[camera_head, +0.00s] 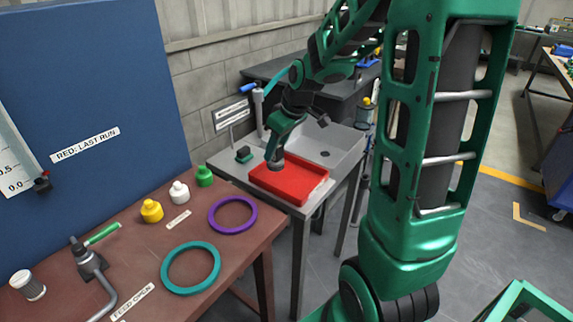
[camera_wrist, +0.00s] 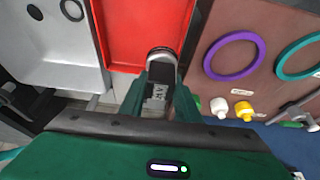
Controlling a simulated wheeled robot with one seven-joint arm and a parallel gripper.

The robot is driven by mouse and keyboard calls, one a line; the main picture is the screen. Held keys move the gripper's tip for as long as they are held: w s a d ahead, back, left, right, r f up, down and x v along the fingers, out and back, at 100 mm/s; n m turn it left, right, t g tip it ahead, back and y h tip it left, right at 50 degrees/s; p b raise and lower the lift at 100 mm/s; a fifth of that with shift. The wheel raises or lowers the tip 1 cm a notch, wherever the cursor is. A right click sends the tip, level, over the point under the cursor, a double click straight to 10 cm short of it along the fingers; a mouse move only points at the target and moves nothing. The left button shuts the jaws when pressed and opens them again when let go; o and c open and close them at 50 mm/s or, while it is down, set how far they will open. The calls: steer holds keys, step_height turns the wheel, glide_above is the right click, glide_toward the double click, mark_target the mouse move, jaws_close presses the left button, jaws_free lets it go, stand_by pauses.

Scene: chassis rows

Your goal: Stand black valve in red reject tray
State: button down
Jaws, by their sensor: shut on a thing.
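The red tray (camera_head: 291,184) lies on the grey sink unit's left part. It also fills the upper middle of the wrist view (camera_wrist: 145,25). My gripper (camera_head: 275,150) reaches down at the tray's back-left corner, and its fingers (camera_wrist: 161,80) show in the wrist view. It is shut on a dark piece with a grey round end (camera_wrist: 161,54), which I take for the black valve. In the head view its lower part (camera_head: 275,163) shows just under the fingers, seemingly upright. It overlaps the tray's edge in both views; I cannot tell whether it touches the tray floor.
A sink basin (camera_head: 336,146) lies right of the tray. A small dark green object (camera_head: 244,155) sits to its left. The brown table (camera_head: 222,262) in front holds a purple ring (camera_head: 233,229), a teal ring (camera_head: 164,272), several small bottles and a tap-like fitting (camera_head: 90,264).

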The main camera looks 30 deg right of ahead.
steer(key=shift+w+d+f, duration=0.1)
steer(key=shift+d+f, duration=0.7)
steer(key=shift+f, duration=0.35)
steer(key=shift+d+f, duration=0.85)
steer(key=shift+f, duration=0.3)
steer(key=shift+w+d+f, duration=0.1)
steer(key=shift+d+f, duration=0.7)
steer(key=shift+f, duration=0.35)
steer(key=c, duration=1.3)
jaws_free()
steer(key=shift+f, duration=0.1)
steer(key=shift+c, duration=0.2)
steer(key=v, duration=1.2)
steer(key=s+a+m+g, duration=0.1)
steer(key=s+m, duration=0.2)
steer(key=s, duration=0.6)
steer(key=s+a+m+g+h, duration=0.1)
steer(key=s+m, duration=0.3)
steer(key=s, duration=0.4)
steer(key=s+a+f+m+g, duration=0.1)
steer(key=s+m+g, duration=0.1)
steer(key=s, duration=0.7)
steer(key=shift+s+a+m, duration=0.35)
steer(key=shift+m, duration=0.35)
